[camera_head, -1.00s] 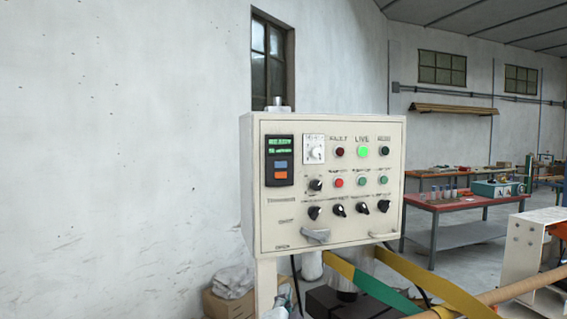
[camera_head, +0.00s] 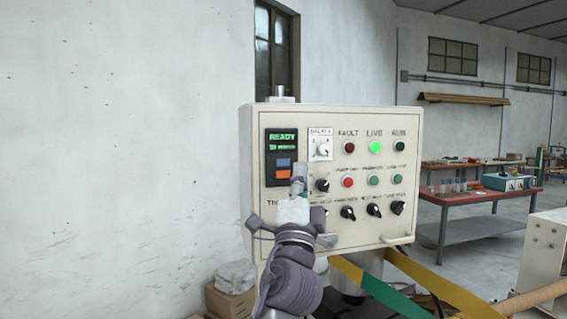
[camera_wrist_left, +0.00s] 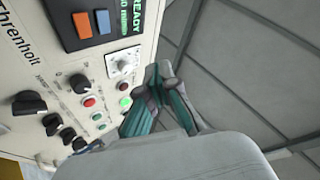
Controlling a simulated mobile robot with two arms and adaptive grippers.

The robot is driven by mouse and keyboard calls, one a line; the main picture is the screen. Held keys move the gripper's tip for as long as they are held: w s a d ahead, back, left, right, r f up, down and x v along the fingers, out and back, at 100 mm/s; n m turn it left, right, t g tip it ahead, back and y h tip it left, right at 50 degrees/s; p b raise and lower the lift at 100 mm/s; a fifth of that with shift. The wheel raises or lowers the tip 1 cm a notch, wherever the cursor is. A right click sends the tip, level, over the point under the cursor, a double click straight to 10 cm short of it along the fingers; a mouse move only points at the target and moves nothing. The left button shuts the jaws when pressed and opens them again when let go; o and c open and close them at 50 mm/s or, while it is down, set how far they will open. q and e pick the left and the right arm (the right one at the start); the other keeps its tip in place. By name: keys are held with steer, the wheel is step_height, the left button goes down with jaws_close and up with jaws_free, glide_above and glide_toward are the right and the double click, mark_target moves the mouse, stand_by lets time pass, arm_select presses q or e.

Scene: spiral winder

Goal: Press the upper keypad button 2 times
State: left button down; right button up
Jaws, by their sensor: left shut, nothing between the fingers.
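The keypad (camera_head: 281,142) is a black module at the upper left of the cream control panel, with a green lit "READY" screen. Its upper button (camera_head: 283,162) is blue and its lower button (camera_head: 283,174) is orange. In the left wrist view the panel is turned, with the blue button (camera_wrist_left: 103,21) and the orange button (camera_wrist_left: 82,25) beside each other. My left gripper (camera_head: 299,171) is shut and empty, its tips in front of the panel just right of the orange button in the head view. The wrist view shows its fingers (camera_wrist_left: 160,75) apart from both buttons. My right gripper is out of view.
The control panel (camera_head: 350,230) also carries a white dial (camera_head: 320,146), a lit green LIVE lamp (camera_head: 376,147), coloured push buttons and black knobs close to my gripper. A red-topped bench (camera_head: 480,197) stands behind at right. The wall side at left is free.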

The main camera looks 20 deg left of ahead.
mark_target(283, 162)
arm_select(q)
steer(key=w+a, duration=0.1)
steer(key=w, duration=0.1)
steer(key=w+a+b, duration=0.1)
steer(key=w, duration=0.1)
steer(key=w+a+b, duration=0.1)
steer(key=w+a, duration=0.1)
steer(key=shift+w+a+f, duration=0.1)
steer(key=shift+f, duration=0.15)
steer(key=shift+w+a+r+b, duration=0.15)
steer(key=shift+w+a+b, duration=0.3)
steer(key=shift+w, duration=0.2)
stand_by(0.5)
steer(key=shift+w, duration=0.1)
stand_by(0.4)
steer(key=shift+w+a, duration=0.1)
steer(key=shift+w+a+b, duration=0.1)
steer(key=shift+w+b, duration=0.1)
steer(key=shift+b, duration=0.1)
